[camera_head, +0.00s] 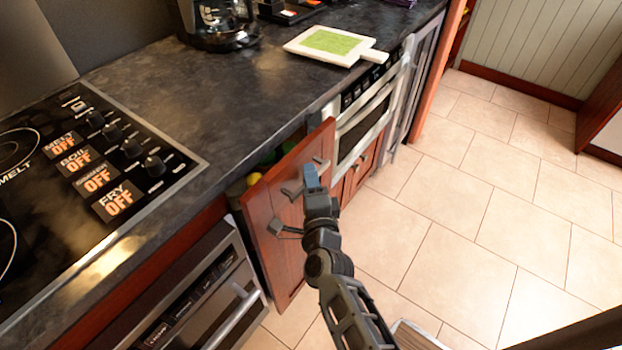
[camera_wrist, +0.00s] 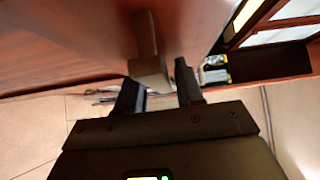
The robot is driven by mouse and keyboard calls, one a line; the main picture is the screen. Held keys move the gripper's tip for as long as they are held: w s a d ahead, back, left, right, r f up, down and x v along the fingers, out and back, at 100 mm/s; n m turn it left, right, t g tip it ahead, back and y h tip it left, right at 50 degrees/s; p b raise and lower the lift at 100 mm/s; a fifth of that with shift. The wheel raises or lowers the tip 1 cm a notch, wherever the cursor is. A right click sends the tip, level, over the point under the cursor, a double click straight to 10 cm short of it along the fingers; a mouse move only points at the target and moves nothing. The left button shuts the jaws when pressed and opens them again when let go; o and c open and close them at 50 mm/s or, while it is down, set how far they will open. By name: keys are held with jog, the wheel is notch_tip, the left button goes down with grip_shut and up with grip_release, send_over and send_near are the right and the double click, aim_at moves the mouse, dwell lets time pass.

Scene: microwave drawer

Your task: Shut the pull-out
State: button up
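The pull-out (camera_head: 270,215) is a tall red-brown wooden front standing out from the counter, open. Yellow and green items (camera_head: 255,178) show in the gap behind it. Grey handle parts (camera_head: 279,229) stick out from its front face. My gripper (camera_head: 306,182) is close to that face, near the handle. In the wrist view the front (camera_wrist: 70,45) fills the upper left, and a grey handle piece (camera_wrist: 148,65) reaches down toward the space between my two dark fingers (camera_wrist: 158,88). The fingers are apart. I cannot tell whether they touch the handle.
A lower oven (camera_head: 210,290) is left of the pull-out, and another appliance (camera_head: 365,120) is to its right. The dark counter (camera_head: 190,95) above holds a cooktop (camera_head: 90,165), a coffee maker (camera_head: 218,20) and a white-and-green board (camera_head: 332,44). The tiled floor (camera_head: 450,220) at right is clear.

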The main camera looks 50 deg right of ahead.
jog(key=shift+o, duration=0.5)
jog(key=shift+d, duration=0.1)
jog(key=b+v, duration=0.1)
jog(key=v, duration=0.7)
jog(key=shift+w, duration=0.1)
